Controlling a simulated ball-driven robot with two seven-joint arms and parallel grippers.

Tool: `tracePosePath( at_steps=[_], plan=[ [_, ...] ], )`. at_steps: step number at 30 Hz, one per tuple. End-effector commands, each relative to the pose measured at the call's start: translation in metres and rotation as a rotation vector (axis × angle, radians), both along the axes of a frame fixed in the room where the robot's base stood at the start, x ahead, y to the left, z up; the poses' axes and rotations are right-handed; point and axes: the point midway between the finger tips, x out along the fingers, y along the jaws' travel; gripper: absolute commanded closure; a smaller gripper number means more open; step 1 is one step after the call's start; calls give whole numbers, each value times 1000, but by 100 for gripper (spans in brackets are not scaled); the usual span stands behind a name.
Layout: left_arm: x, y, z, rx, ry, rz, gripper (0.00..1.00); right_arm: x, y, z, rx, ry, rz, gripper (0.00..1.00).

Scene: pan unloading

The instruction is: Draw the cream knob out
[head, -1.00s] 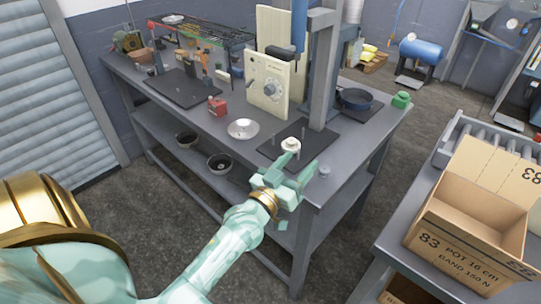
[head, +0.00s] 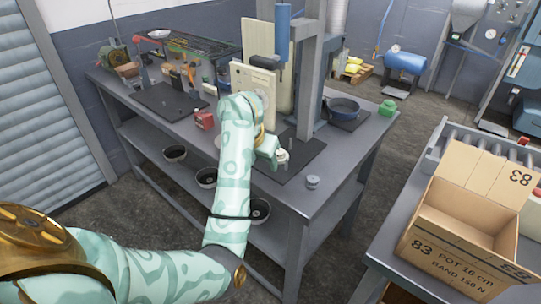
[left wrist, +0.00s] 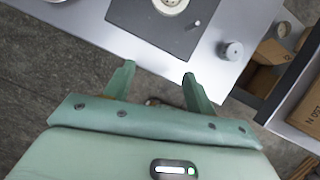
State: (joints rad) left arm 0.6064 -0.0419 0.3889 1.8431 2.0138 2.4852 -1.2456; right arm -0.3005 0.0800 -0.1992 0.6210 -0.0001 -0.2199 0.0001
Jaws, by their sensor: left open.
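The cream knob (head: 282,157) stands on a dark mat (head: 302,160) at the front of the workbench. In the left wrist view the round cream piece (left wrist: 171,4) is cut by the top edge, on the dark mat (left wrist: 138,22). My left gripper (head: 274,150) is beside the knob in the head view, and my forearm hides part of the bench. In the left wrist view my left gripper (left wrist: 159,72) is open and empty, its fingers apart from the knob. My right gripper is not in view.
A small grey knob (head: 312,182) stands near the bench's front corner. A grey post (head: 307,90) and a cream panel (head: 240,78) rise behind the mat. A blue pan (head: 343,106) and a green piece (head: 388,107) are at the right. An open carton (head: 455,225) stands further right.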

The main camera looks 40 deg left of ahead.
Motion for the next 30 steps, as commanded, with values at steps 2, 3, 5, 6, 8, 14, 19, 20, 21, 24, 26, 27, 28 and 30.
tracePosePath(
  at_steps=[2,3,5,6,8,14,19,20,21,24,26,27,28,30],
  plan=[
    [16,3,-5,2,1,-1,45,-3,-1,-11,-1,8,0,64],
    [25,5,-6,2,2,0,45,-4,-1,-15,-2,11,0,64],
    [40,8,-7,3,4,-1,45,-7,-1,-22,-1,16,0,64],
    [49,10,-7,3,5,2,45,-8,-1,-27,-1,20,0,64],
    [63,12,-7,3,4,1,45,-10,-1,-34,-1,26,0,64],
    [105,20,-14,4,9,1,45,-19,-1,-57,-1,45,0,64],
    [113,21,-39,5,7,1,45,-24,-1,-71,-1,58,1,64],
    [115,21,-41,5,6,2,45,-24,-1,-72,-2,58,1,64],
    [116,22,-44,5,5,2,45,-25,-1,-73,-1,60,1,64],
    [118,22,-47,5,4,2,45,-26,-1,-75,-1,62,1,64],
    [119,22,-48,5,3,2,45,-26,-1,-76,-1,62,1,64],
    [119,22,-48,5,3,2,45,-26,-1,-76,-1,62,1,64],
    [119,22,-48,5,2,2,45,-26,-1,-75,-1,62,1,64],
    [119,22,-47,5,2,2,45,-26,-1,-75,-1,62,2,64]
  ],
)
